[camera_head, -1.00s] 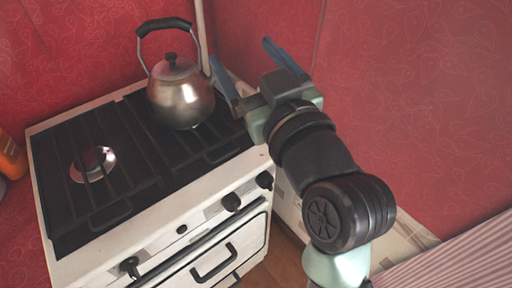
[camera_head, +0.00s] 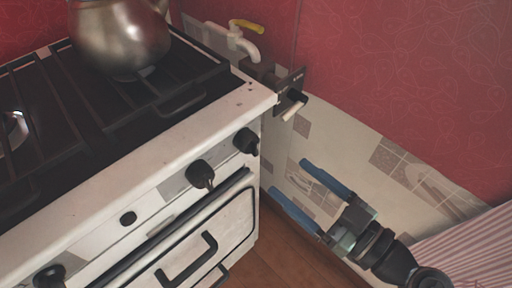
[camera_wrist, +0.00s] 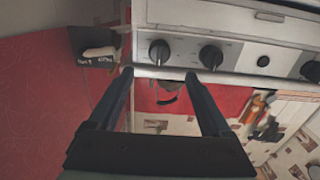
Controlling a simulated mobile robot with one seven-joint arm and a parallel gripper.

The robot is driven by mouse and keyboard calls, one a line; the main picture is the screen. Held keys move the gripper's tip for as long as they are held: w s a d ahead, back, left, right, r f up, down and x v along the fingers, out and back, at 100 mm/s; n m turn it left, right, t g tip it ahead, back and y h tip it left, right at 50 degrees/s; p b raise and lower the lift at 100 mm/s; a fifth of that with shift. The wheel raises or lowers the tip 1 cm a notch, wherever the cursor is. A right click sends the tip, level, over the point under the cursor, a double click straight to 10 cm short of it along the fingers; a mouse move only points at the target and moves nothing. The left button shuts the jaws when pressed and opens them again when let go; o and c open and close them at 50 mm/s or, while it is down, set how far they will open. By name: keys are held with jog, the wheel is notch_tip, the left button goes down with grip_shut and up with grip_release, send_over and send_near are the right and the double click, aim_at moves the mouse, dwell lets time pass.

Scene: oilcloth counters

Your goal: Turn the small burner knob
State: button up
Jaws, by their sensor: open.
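The white stove front carries a row of black knobs. In the head view these are a right-end knob (camera_head: 246,140), a second knob (camera_head: 201,174), a much smaller round one (camera_head: 128,218) and a left knob (camera_head: 50,276). I cannot tell which knob serves the small burner. My gripper (camera_head: 289,177) is open and empty, to the right of the stove and apart from the knobs. In the wrist view the order is reversed: the end knob (camera_wrist: 160,52) lies just beyond my open gripper (camera_wrist: 158,73), with the second knob (camera_wrist: 211,57) to its right.
A metal kettle (camera_head: 122,35) stands on the black grate. A pipe with a yellow-handled valve (camera_head: 245,32) and a dark wall fitting with a pale lever (camera_head: 291,104) are behind the stove's right corner. An oven handle (camera_head: 190,257) juts out below the knobs.

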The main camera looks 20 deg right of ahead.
aim_at(257, 150)
jog(key=x, duration=1)
jog(key=shift+w+b, duration=0.15)
jog(key=shift+b, duration=0.15)
grip_shut()
